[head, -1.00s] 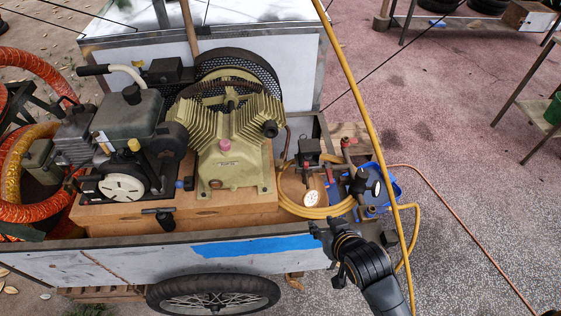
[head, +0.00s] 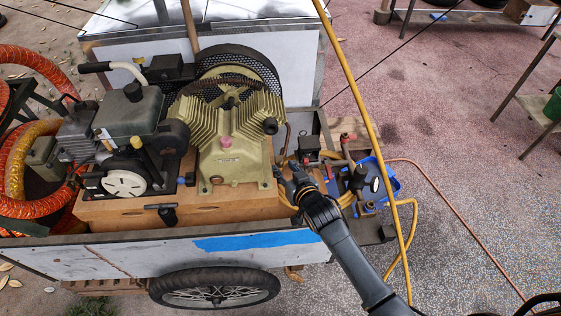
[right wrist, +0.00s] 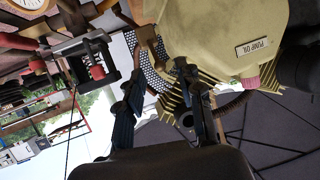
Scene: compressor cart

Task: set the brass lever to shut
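My right gripper (head: 290,175) is over the right end of the cart bed, beside the olive compressor pump (head: 230,135). In the right wrist view its two dark fingers (right wrist: 155,85) stand apart with nothing between them. A brownish, brass-toned part (right wrist: 150,42) shows beyond the fingertips, close to the pump; I cannot tell whether it is the brass lever. In the head view my gripper and forearm cover part of the fittings there, and no brass lever is clear. My left gripper is not in view.
A blue tray (head: 392,185) lies beyond. A yellow hose (head: 362,110) crosses in front. The pump's label shows in the right wrist view (right wrist: 253,47). Open pavement lies right.

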